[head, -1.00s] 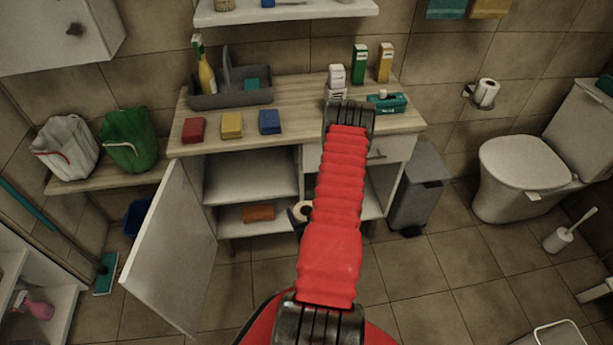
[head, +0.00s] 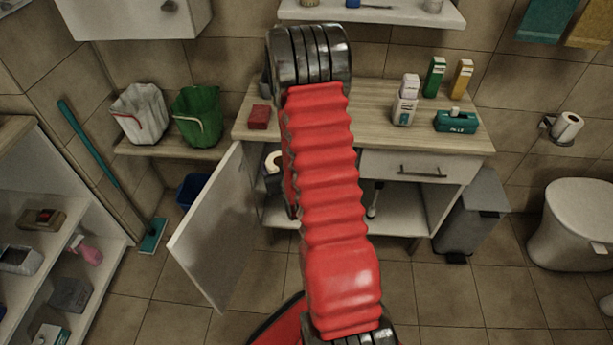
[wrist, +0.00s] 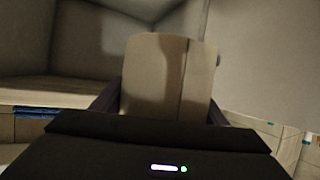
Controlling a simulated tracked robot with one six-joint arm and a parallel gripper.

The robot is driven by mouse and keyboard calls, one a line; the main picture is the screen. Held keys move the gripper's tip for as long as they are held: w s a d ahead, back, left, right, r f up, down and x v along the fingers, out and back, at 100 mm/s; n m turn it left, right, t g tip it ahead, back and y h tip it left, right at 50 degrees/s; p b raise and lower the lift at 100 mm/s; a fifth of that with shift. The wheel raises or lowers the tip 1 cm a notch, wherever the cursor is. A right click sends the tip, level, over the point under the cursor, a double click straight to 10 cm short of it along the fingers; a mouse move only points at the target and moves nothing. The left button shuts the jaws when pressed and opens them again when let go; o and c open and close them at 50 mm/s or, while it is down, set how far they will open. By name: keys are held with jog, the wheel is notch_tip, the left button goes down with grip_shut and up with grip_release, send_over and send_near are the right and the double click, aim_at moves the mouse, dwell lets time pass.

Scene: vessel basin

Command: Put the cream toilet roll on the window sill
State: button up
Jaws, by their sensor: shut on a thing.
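The cream toilet roll (wrist: 168,78) fills the middle of the wrist view, between the two dark fingers of my gripper (wrist: 162,102), which is shut on it. In the head view, the end of the roll (head: 273,161) shows left of my red arm, in front of the open cupboard. My gripper (head: 275,183) is mostly hidden behind the arm there. I cannot make out a window sill in these frames.
The open cupboard door (head: 212,232) stands left of the roll. A wooden bench (head: 165,150) holds a white bag (head: 140,113) and a green bag (head: 197,115). The counter (head: 375,113) carries several boxes. A grey bin (head: 472,218) stands right. Floor is clear in front.

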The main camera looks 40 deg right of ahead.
jog(key=w+a+r+n+y, duration=0.1)
jog(key=w+a+r+y, duration=0.1)
jog(key=a+r, duration=0.4)
jog(key=w+a+r+n+t+y, duration=0.1)
jog(key=w+a+r, duration=0.3)
jog(key=a, duration=0.9)
jog(key=w+a+r+n+y, duration=0.2)
jog(key=w+a+r, duration=0.1)
jog(key=a+r, duration=0.5)
jog(key=shift+a+n+y, duration=0.3)
jog(key=shift+a, duration=0.6)
jog(key=shift+d, duration=0.15)
